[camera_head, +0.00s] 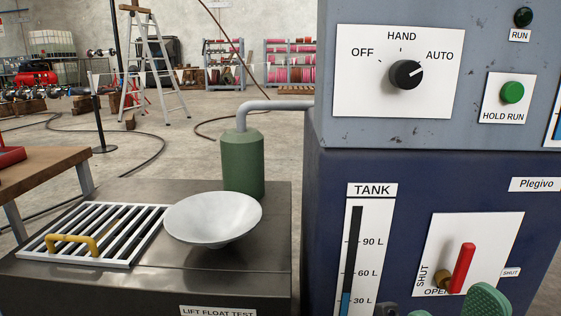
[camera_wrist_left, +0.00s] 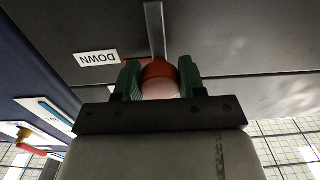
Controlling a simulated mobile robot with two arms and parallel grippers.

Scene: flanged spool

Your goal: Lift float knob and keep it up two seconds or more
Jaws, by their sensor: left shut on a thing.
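The float knob (camera_wrist_left: 159,76) is an orange-red rounded knob with a paler near face, at the end of a grey rod (camera_wrist_left: 154,28) in the left wrist view. My left gripper (camera_wrist_left: 160,82) has its green fingers closed on both sides of the knob, touching it. I cannot tell from this view how high the knob is. The head view cuts off below the "LIFT FLOAT TEST" label (camera_head: 218,311), so the knob and left gripper are hidden there. A green finger part (camera_head: 488,301), apparently of my right gripper, shows at the bottom right edge; its opening is not clear.
A dark metal box top (camera_head: 215,268) carries a white grate (camera_head: 150,212), a white funnel (camera_head: 212,217) and a green cylinder (camera_head: 243,165). A blue cabinet (camera_head: 400,170) stands at right with a red lever (camera_head: 463,268).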

